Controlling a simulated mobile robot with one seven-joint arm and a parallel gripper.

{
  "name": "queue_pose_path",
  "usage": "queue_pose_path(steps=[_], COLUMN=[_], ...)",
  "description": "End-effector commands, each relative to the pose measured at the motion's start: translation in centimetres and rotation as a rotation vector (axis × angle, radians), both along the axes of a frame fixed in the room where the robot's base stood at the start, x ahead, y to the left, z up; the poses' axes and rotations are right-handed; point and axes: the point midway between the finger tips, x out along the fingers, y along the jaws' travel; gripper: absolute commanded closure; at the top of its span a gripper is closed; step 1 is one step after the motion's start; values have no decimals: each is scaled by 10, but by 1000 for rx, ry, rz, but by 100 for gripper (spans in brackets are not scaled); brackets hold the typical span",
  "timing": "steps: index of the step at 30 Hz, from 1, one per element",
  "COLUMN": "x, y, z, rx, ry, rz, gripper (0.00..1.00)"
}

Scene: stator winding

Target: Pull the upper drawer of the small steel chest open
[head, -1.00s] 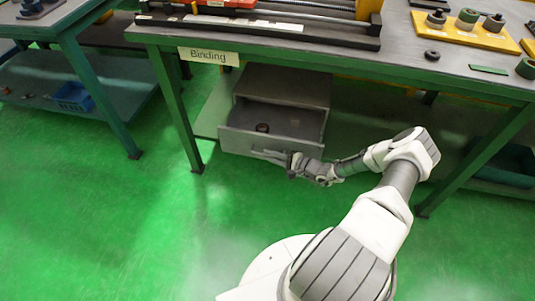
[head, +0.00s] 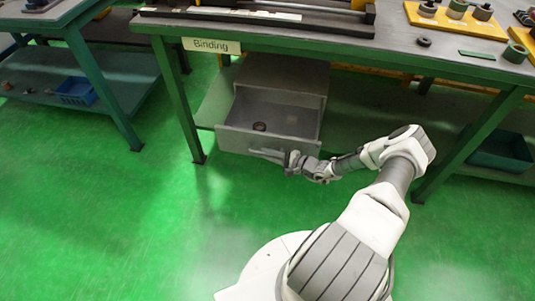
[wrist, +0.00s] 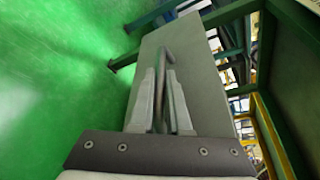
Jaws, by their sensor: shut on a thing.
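The small steel chest (head: 290,75) stands on the lower shelf under the bench marked "Binding". Its upper drawer (head: 268,142) is pulled well out, and I can see into it. A small dark ring-shaped part (head: 259,127) lies inside, with a small brownish piece toward the right. My gripper (head: 284,158) is at the drawer's front. In the wrist view, my gripper's fingers (wrist: 161,105) are shut on the drawer's bar handle (wrist: 167,60), which stands off the grey drawer front (wrist: 195,60). The chest's lower part is hidden behind the open drawer.
The bench leg (head: 178,100) stands left of the chest, and another leg (head: 468,145) stands to the right. A blue bin (head: 77,91) is on the left bench's shelf. A dark green bin (head: 500,148) sits at the right. The green floor before the drawer is clear.

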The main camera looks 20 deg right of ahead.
Motion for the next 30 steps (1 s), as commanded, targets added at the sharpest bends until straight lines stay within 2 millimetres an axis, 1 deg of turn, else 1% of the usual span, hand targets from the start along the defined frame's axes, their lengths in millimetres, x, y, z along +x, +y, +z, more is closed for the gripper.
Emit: queue_pose_path(steps=[7, 8, 12, 13, 23, 26, 30], x=[0, 0, 0, 0, -2, -11, -32], y=[0, 0, 0, 0, -2, -9, -25], z=[1, 1, 1, 1, 1, 4, 12], rx=[1, 1, 0, 0, 0, -1, -2], ry=[-3, -3, -2, -2, 0, 2, 1], rz=[1, 1, 1, 1, -1, -3, -3], gripper=[100, 82, 56, 55, 55, 55, 55])
